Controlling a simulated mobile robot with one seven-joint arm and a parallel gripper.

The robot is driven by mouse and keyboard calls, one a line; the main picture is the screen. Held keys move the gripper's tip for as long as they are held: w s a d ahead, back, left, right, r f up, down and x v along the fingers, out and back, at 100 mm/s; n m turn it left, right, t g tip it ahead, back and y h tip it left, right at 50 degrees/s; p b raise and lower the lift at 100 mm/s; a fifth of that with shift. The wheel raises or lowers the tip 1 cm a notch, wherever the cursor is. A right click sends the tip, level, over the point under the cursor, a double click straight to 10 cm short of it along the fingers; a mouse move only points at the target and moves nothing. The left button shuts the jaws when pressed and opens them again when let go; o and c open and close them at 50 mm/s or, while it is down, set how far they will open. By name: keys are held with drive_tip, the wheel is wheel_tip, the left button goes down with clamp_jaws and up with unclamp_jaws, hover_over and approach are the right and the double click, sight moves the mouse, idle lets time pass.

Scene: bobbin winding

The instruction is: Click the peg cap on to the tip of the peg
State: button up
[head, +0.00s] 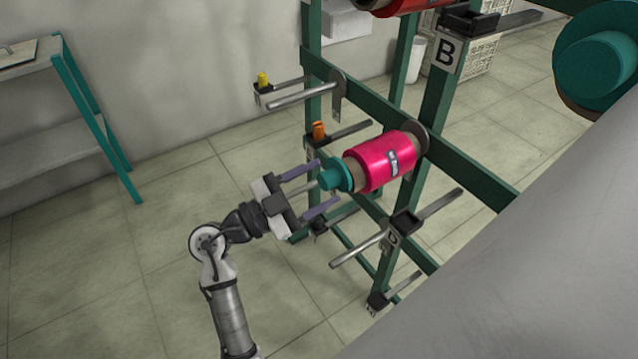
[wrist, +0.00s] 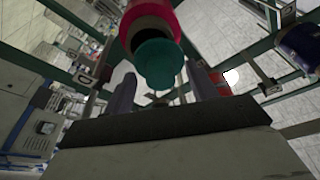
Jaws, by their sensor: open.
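The teal peg cap (head: 333,179) sits at the near end of the bright pink bobbin (head: 388,162), in line with the bobbin's peg. A thin grey rod, apparently the peg's end (head: 309,188), shows between the cap and my gripper's palm. My gripper (head: 327,182) is open, its two purple-grey fingers reaching to either side of the cap's near end. In the wrist view the cap (wrist: 160,63) lies ahead between the fingers, below the pink bobbin (wrist: 152,20). Gaps show beside the cap, and I see no clear finger contact. How far the cap is seated is hidden.
A green rack (head: 440,105) carries the bobbin and several bare pegs, including one below (head: 350,247) and one above (head: 300,94). Yellow (head: 263,80) and orange (head: 319,130) pieces stand on bracket ends. A shelf (head: 60,140) stands left; floor between is clear.

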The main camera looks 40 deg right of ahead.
drive_tip(key=b+v, duration=0.3)
drive_tip(key=v, duration=1)
drive_tip(key=shift+b, duration=0.3)
